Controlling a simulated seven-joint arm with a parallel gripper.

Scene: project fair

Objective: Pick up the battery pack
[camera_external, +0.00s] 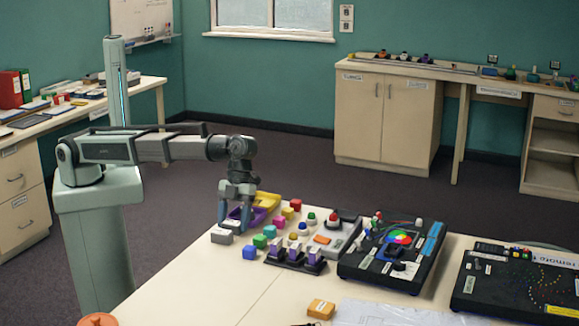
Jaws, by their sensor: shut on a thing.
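My gripper (235,223) points down at the left edge of the group of objects on the near table. Its fingers are closed in on a small grey block with a pale label (222,238), low over the table top. The label is too small to read, so I cannot confirm from it that this is the battery pack. The fingers hide part of the block, and I cannot tell whether it touches the table. An orange block with a label (321,309) lies apart near the table's front.
Purple (258,216) and yellow (268,199) trays lie just behind my gripper. Several coloured cubes, a black holder with purple-topped pieces (296,257) and a black board with a colour wheel (395,255) stand to the right. The table's front left is mostly clear.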

